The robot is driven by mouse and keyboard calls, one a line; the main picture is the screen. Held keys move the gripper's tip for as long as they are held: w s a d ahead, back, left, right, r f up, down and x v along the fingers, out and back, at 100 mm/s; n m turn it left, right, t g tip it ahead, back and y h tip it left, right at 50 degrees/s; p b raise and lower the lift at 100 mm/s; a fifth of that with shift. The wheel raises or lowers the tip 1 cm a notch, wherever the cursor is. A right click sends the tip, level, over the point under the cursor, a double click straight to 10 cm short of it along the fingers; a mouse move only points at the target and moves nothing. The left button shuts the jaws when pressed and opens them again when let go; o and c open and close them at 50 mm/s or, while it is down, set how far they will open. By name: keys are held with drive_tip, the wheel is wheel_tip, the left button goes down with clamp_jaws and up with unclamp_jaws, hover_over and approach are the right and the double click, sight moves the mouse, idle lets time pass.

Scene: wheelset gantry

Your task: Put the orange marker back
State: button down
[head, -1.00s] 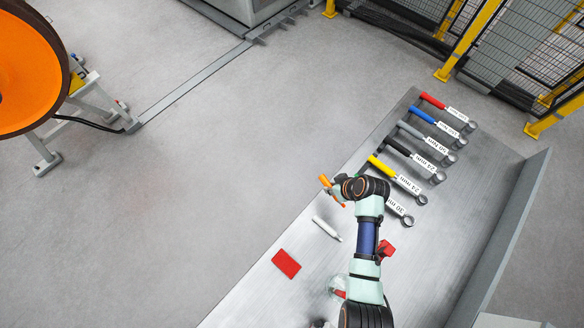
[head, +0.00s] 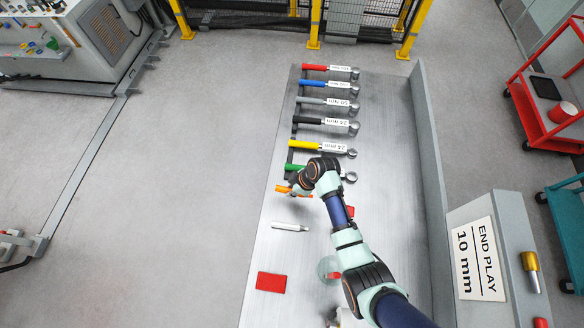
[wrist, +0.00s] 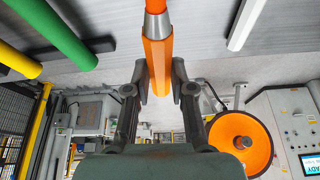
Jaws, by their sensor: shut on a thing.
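The orange marker (head: 281,189) shows at the left of my gripper (head: 294,187) in the head view, over the left part of the grey bench (head: 395,165). In the wrist view the orange marker (wrist: 158,58) lies between the two fingers of my gripper (wrist: 160,85), which is shut on it. A white marker (head: 290,227) lies on the bench just below in the head view. It also shows at the upper right of the wrist view (wrist: 247,22).
Several torque wrenches with coloured handles, such as the yellow one (head: 305,145) and green one (head: 296,168), lie in a row above my gripper. A red pad (head: 271,282), a clear glass-like thing (head: 326,267) and a small red object (head: 350,211) are nearby. An END PLAY sign (head: 477,258) stands right.

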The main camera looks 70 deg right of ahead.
wheel_tip(320, 180, down, 6)
drive_tip(key=b, duration=0.3)
drive_tip(key=shift+r+b, duration=0.15)
drive_tip(key=shift+b, duration=0.2)
drive_tip(key=shift+f+b, duration=0.4)
drive_tip(key=shift+f, duration=0.1)
drive_tip(key=c, duration=0.9)
unclamp_jaws()
drive_tip(key=v, duration=1.2)
drive_tip(key=shift+a, duration=0.1)
